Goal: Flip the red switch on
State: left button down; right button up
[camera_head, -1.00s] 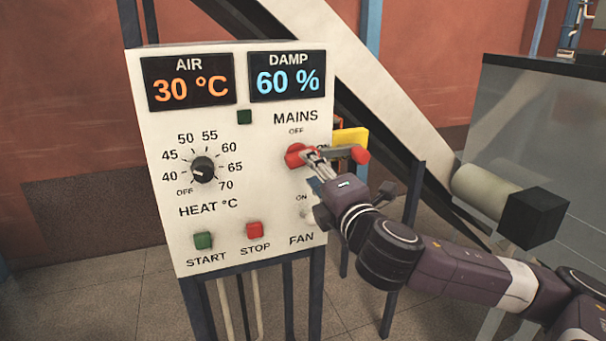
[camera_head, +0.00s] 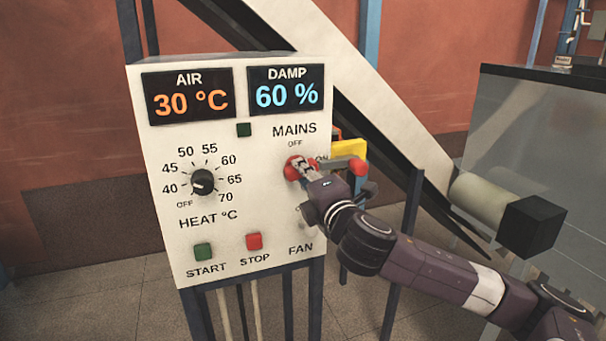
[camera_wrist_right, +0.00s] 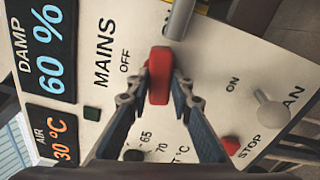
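The red switch (camera_head: 291,166) sits on the white control panel, under the words MAINS and OFF. It also shows in the right wrist view as a red handle (camera_wrist_right: 160,75). My right gripper (camera_head: 303,168) is at the switch and partly covers it in the head view. In the right wrist view my right gripper's fingers (camera_wrist_right: 161,82) close in on the handle from both sides and appear to touch it. My left gripper is not in view.
The panel (camera_head: 235,215) also carries a HEAT dial (camera_head: 203,182), a green START button (camera_head: 203,251), a red STOP button (camera_head: 253,241) and a FAN knob (camera_wrist_right: 272,110). A grey lever with a red end (camera_head: 358,167) sticks out close to the right of the switch.

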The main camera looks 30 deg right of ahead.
grip_shut()
jog(key=m, duration=0.3)
jog(key=shift+b, duration=0.4)
jog(key=o, duration=0.6)
grip_release()
jog(key=shift+r, duration=0.1)
